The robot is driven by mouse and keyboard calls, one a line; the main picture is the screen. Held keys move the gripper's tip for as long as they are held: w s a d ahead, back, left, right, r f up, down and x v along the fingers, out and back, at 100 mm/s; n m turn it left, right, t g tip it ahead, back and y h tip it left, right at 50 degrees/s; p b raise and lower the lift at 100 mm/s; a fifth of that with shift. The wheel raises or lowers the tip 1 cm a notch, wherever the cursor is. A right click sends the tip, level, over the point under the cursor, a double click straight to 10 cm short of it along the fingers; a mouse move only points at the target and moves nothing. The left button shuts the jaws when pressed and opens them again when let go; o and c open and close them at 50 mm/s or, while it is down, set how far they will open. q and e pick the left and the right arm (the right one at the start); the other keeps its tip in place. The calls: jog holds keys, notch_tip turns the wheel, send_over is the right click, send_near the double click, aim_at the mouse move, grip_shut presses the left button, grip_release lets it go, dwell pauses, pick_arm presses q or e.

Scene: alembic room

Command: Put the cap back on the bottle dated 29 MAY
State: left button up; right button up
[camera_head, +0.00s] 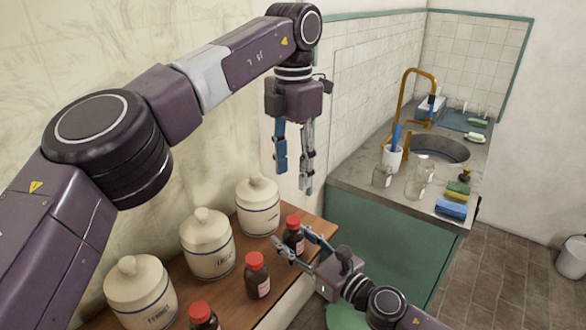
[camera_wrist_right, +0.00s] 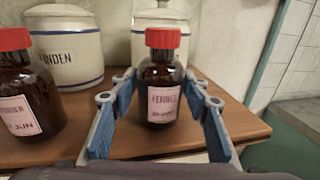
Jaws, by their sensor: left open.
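Several brown glass bottles with red caps stand on the wooden shelf: a near one (camera_head: 203,316), a middle one (camera_head: 257,275) and a far one (camera_head: 293,234). My right gripper (camera_head: 295,243) is open around the far bottle, which also shows in the right wrist view (camera_wrist_right: 161,90) with a pink label reading like "FENNEL"; its date is too small to read. Gaps show between bottle and fingers. Another bottle (camera_wrist_right: 25,95) at left there has a label seeming to end in "JUN". My left gripper (camera_head: 293,180) is open and empty, pointing down above the shelf. I see no loose cap.
White lidded jars (camera_head: 207,245) stand along the wall behind the bottles. The wooden shelf (camera_wrist_right: 235,120) has some bare room right of the far bottle. A sink counter (camera_head: 400,190) with glass jars (camera_head: 382,176), sponges (camera_head: 451,209) and a brass tap (camera_head: 433,85) stands to the right.

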jog(key=shift+o, duration=1.1)
jog(key=v, duration=1.2)
